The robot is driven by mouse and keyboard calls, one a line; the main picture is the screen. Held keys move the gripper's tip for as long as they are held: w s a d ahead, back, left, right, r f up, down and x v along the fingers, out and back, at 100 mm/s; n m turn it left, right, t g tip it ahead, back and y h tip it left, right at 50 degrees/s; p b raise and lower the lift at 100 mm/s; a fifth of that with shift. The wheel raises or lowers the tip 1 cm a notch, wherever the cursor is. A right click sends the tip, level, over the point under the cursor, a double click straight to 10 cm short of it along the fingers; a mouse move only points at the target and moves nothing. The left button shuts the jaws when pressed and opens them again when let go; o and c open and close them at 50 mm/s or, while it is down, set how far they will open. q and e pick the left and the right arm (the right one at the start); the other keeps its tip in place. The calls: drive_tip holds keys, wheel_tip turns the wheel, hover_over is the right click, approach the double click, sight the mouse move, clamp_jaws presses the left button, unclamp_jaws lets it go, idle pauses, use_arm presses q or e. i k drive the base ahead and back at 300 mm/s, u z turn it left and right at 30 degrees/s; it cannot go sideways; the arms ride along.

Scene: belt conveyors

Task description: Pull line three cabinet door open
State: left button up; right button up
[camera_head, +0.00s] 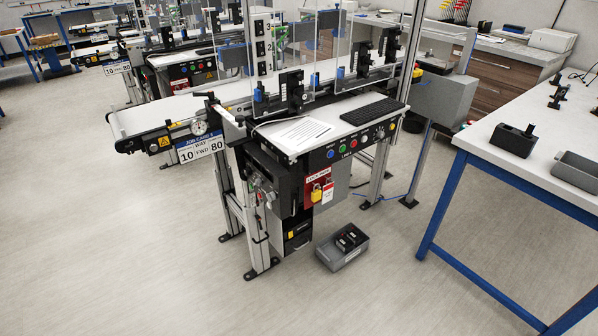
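The nearest conveyor station has a dark control panel (340,150) with coloured buttons; its small lettering appears to read line 3. Below the panel hangs a cabinet (283,190), dark on its left part. Beside it are a red lock sign (316,178), a yellow padlock (317,193) and a white and red tag (328,193). A grey box face (343,180) shows to the right of the tag. I see no open gap at the cabinet, but its door edge and handle are too small to tell. Neither of my grippers is in view.
A blue-legged table (545,165) stands at right. A job card (200,147) hangs on the conveyor's left end. The foreground floor (150,270) is clear.

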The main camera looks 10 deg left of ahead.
sight(341, 170)
drive_tip(key=z, duration=0.6)
drive_tip(key=i, duration=0.65)
drive_tip(key=z, duration=0.95)
drive_tip(key=i, duration=1.05)
drive_tip(key=u, duration=0.35)
drive_tip(key=i, duration=0.8)
drive_tip(key=u, duration=1.15)
drive_tip(key=i, duration=0.35)
drive_tip(key=u, duration=0.3)
